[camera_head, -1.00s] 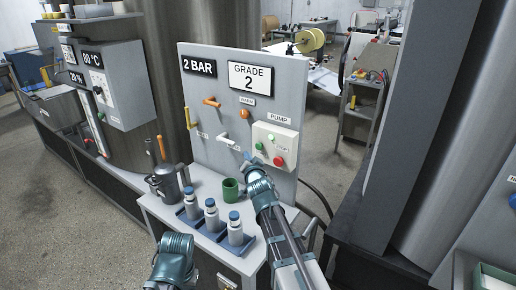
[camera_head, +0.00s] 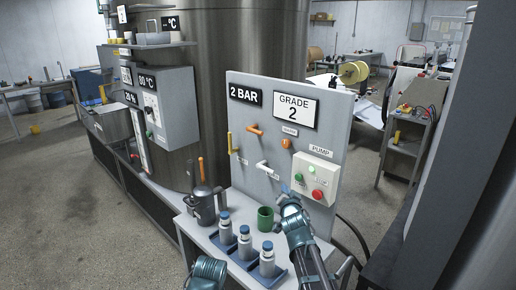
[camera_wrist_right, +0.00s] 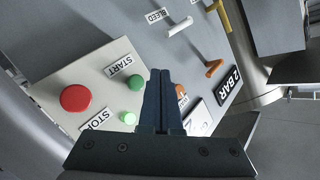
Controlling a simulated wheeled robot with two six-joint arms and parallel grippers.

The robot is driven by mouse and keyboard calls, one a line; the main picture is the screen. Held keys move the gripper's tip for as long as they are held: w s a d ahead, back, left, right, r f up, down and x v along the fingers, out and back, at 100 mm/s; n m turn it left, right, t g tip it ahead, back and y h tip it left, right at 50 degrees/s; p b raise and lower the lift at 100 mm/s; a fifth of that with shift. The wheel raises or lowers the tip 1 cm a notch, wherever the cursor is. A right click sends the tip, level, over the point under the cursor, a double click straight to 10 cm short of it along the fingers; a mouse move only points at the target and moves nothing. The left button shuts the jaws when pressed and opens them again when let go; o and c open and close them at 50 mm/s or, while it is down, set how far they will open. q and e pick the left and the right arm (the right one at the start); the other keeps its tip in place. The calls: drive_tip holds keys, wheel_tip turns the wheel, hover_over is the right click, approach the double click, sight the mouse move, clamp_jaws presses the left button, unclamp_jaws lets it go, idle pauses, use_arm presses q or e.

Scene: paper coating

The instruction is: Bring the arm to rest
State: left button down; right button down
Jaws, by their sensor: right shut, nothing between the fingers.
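My right gripper (camera_head: 286,190) is at the pump box (camera_head: 328,184) on the upright grey panel (camera_head: 240,115), just left of and below its buttons. In the right wrist view its two dark fingers (camera_wrist_right: 162,100) are together and empty. The box carries a red button (camera_wrist_right: 75,98), a green button (camera_wrist_right: 135,83) and a small light green one (camera_wrist_right: 129,118). The fingers appear beside the green ones; I cannot tell whether they touch the panel. Part of my left arm (camera_head: 207,272) shows at the bottom of the head view; its fingers are not visible.
Below the panel stand a green cup (camera_head: 265,219), a grey can (camera_head: 202,208) and a blue rack (camera_head: 277,283) with three blue-capped bottles. A white lever (camera_head: 266,169) and orange handles (camera_head: 254,130) stick out from the panel. Open floor (camera_head: 80,190) lies left.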

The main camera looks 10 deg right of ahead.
drive_tip(key=s+a+f+n+g, duration=0.2)
drive_tip(key=s+f+n+g, duration=0.3)
drive_tip(key=s+f+g, duration=0.95)
drive_tip(key=s+a+f+n+y, duration=0.1)
drive_tip(key=s+a+f+n, duration=0.1)
drive_tip(key=s, duration=0.5)
drive_tip(key=s+a+f+n+y, duration=0.1)
drive_tip(key=s+f+n, duration=0.1)
drive_tip(key=s, duration=0.5)
drive_tip(key=s+a+n+g+h, duration=0.1)
drive_tip(key=s+a+n, duration=0.2)
drive_tip(key=a, duration=0.8)
drive_tip(key=shift+s+r+g, duration=0.15)
drive_tip(key=shift+s+g, duration=0.2)
drive_tip(key=shift+s, duration=0.85)
